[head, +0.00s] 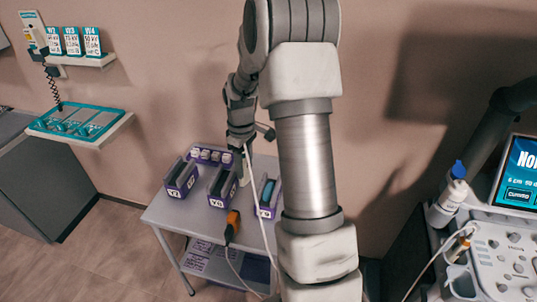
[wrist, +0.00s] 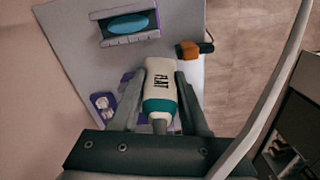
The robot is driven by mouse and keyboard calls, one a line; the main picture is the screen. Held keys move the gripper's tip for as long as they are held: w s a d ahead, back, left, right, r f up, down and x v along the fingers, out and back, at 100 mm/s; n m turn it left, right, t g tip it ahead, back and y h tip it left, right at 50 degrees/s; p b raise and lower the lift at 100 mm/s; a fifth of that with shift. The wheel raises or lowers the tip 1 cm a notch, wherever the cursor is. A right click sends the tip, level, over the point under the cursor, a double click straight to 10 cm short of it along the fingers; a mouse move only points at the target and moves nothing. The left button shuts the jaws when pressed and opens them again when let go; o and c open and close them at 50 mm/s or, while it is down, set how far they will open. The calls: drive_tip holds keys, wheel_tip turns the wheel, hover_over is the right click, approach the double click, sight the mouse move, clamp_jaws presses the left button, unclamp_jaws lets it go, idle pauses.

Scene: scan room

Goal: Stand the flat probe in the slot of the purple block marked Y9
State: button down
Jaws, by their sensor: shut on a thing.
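My gripper (head: 241,160) is above the back of the table. In the wrist view its jaws (wrist: 160,105) are shut on the flat probe (wrist: 158,80), a white body with a teal band and the word FLAT. The probe shows as a pale strip in the head view (head: 246,170). A purple slotted block (head: 222,190) stands just below and left of the gripper; its white label is too small to read surely. Similar purple blocks stand to its left (head: 181,180) and right (head: 265,208). I cannot tell whether the probe touches a block.
The right block holds a teal oval thing (wrist: 128,25). A purple holder (head: 208,153) with several white pieces stands at the back. An orange-and-black device (head: 233,226) is at the table's front edge. A white cable hangs across. A console (head: 500,240) stands at right.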

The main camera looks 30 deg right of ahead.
drive_tip(key=d+n, duration=0.3)
drive_tip(key=d, duration=0.5)
drive_tip(key=shift+s+f+b, duration=0.2)
drive_tip(key=shift+f+b, duration=2.15)
drive_tip(key=shift+f, duration=1.85)
drive_tip(key=shift+f, duration=0.35)
drive_tip(key=shift+c, duration=1.7)
unclamp_jaws()
wheel_tip(320, 180, up, 18)
drive_tip(key=p, duration=0.1)
drive_tip(key=shift+f, duration=0.25)
